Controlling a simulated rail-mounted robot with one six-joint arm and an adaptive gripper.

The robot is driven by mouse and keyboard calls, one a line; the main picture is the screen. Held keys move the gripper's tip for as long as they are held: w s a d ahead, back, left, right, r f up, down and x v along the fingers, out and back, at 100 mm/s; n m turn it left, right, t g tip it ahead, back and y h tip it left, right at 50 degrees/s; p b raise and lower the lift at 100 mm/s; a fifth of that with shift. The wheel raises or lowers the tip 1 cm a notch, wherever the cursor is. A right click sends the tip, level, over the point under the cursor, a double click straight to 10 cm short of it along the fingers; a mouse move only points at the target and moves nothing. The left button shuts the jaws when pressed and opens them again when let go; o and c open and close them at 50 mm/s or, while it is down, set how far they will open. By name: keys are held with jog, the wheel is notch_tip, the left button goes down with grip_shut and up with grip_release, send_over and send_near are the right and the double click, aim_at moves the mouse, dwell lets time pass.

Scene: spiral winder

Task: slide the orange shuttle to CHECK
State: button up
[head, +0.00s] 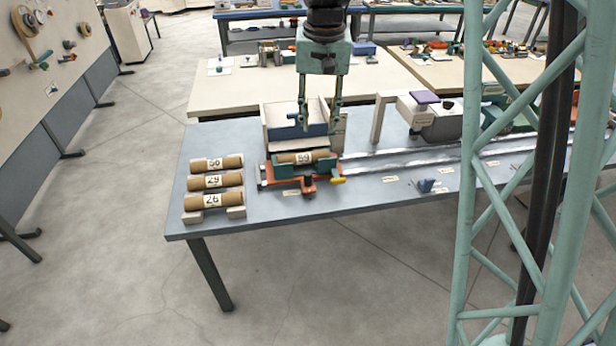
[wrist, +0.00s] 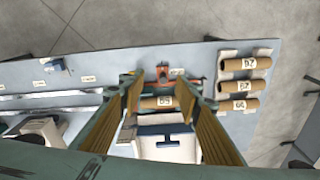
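The orange shuttle (head: 308,186) sits at the left end of two pale rails (head: 400,158) on the grey-blue table. A brown tube (head: 289,158) with a two-digit label lies in its teal cradle. A yellow knob (head: 338,180) sticks out at its right front. The shuttle's orange front (wrist: 176,74) and the tube (wrist: 150,102) also show between the fingers in the wrist view. My gripper (head: 320,113) is open and empty, pointing down above and behind the shuttle, apart from it. Small labels (head: 391,179) lie along the rails; I cannot read which is CHECK.
Several numbered tubes (head: 215,182) lie on a rack at the table's left end. An open box (head: 272,112) with a blue part stands behind the shuttle. A pale post (head: 379,118) and a grey machine (head: 436,122) stand behind the rails. A small blue piece (head: 426,185) is in front.

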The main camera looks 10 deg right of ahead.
jog(key=m+g+p, duration=0.1)
jog(key=p, duration=0.1)
send_over(308, 173)
notch_tip(308, 173, down, 17)
jog(key=shift+f, duration=0.15)
jog(key=shift+f+b, duration=0.45)
jog(key=shift+f, duration=6.35)
grip_shut()
